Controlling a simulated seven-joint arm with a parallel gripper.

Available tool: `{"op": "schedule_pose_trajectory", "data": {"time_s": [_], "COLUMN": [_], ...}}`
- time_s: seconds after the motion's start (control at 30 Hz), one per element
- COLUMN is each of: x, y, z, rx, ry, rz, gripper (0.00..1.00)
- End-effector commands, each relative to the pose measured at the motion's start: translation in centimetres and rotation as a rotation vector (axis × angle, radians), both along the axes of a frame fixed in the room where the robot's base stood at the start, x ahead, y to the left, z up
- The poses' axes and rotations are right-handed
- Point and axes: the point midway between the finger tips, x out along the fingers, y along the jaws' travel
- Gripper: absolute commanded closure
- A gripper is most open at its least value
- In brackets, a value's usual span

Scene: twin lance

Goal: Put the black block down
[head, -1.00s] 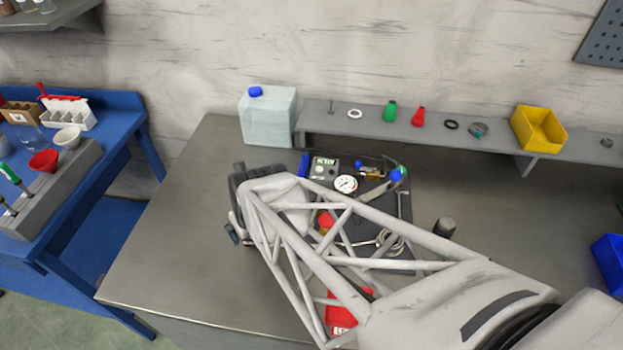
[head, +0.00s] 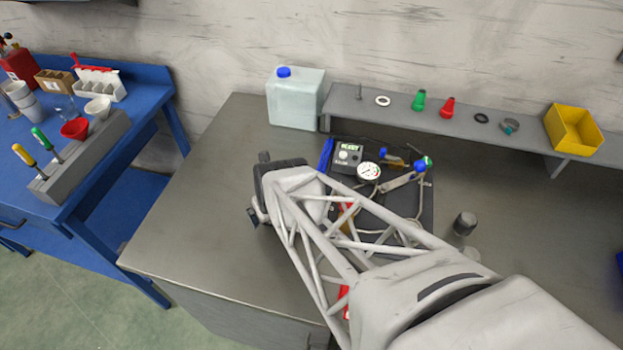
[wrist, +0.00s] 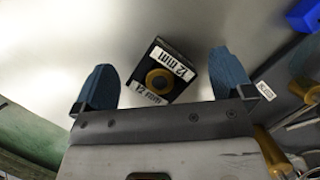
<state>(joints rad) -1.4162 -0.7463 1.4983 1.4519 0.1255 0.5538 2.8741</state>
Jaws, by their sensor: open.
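The black block (wrist: 160,72) shows in the wrist view with white "12 mm" labels and a brass-coloured ring on its face. It appears to rest on the grey bench top (wrist: 60,50), turned at an angle. My gripper (wrist: 162,62) is open, with one blue finger on each side of the block and a visible gap to both. In the head view my gripper (head: 254,216) is over the left part of the bench, mostly hidden by my wrist. The block cannot be made out there.
A black board with a gauge (head: 369,171), a readout box (head: 347,157) and tubing lies right of my gripper, partly behind my arm. A translucent jug (head: 296,100) stands behind. A dark cylinder (head: 465,223) stands at right. The bench's left part (head: 190,210) is clear.

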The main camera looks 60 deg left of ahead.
Motion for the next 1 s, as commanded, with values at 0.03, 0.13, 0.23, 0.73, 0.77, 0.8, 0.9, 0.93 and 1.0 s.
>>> {"op": "schedule_pose_trajectory", "data": {"time_s": [0.03, 0.13, 0.23, 0.73, 0.77, 0.8, 0.9, 0.93, 1.0], "x": [0.00, 0.00, 0.00, 0.00, 0.00, 0.00, 0.00, 0.00, 0.00], "y": [-0.01, -0.01, -0.01, -0.02, -0.02, -0.02, 0.00, 0.00, 0.00], "z": [0.02, 0.02, 0.03, 0.03, 0.04, 0.03, 0.08, 0.08, 0.08], "rx": [0.000, 0.000, 0.000, 0.000, 0.000, 0.000, 0.001, 0.001, 0.001], "ry": [0.000, 0.000, 0.000, 0.000, 0.000, 0.000, 0.000, 0.000, 0.000], "rz": [0.000, 0.000, 0.000, 0.000, 0.000, 0.000, 0.000, 0.000, 0.000], "gripper": [0.01, 0.01, 0.01, 0.49, 0.53, 0.59, 0.64, 0.64, 0.64]}}
